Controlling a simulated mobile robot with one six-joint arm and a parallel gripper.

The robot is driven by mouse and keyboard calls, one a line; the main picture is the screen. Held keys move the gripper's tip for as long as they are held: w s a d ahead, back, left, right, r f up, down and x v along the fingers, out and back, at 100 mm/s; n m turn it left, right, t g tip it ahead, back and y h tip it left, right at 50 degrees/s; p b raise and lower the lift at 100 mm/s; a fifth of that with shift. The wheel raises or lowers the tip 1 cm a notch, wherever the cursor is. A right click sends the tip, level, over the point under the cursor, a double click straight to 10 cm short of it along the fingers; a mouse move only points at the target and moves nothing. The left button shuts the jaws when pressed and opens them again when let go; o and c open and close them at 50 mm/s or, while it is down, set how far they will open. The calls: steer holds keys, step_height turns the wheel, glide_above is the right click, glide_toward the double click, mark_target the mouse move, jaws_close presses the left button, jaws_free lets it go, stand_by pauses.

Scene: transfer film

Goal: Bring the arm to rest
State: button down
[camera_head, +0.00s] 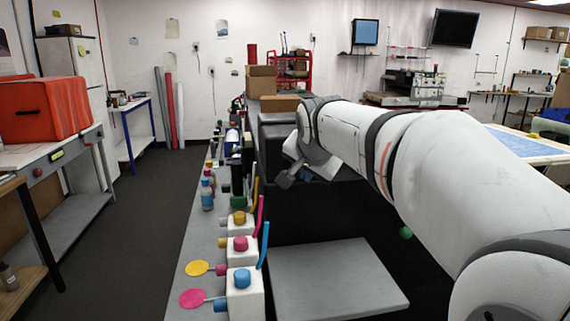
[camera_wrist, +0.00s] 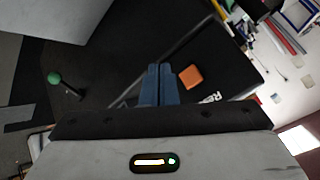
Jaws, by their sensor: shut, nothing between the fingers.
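My arm reaches in from the right in the head view and ends near a dark machine in the middle. My gripper (camera_wrist: 157,85) shows in the wrist view with its two blue-grey fingers together and nothing between them. In the head view the gripper end is partly hidden by the wrist. The fingers point over a black surface (camera_wrist: 120,58). An orange block (camera_wrist: 190,77) lies on that surface just right of the fingertips; the fingers look apart from it, though the height gap is hard to tell.
A narrow grey bench (camera_head: 190,270) with white blocks, coloured caps and a blue bottle (camera_head: 207,195) runs left of the machine. A grey plate (camera_head: 335,280) lies in front. A green-knobbed lever (camera_wrist: 55,79) stands left of the fingers. Open floor (camera_head: 115,235) lies at left.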

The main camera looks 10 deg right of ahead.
steer(key=s+f+n+g+p, duration=0.1)
steer(key=s+f+n+g, duration=0.2)
steer(key=s+f, duration=0.6)
steer(key=s+f+n+g+y+p, duration=0.1)
steer(key=s+f+n+g, duration=0.2)
steer(key=s+f, duration=0.7)
steer(key=s+n, duration=0.2)
steer(key=s, duration=0.5)
steer(key=shift+s+a+f+n, duration=0.15)
steer(key=shift+a+f+n, duration=0.05)
steer(key=shift+a+n, duration=0.1)
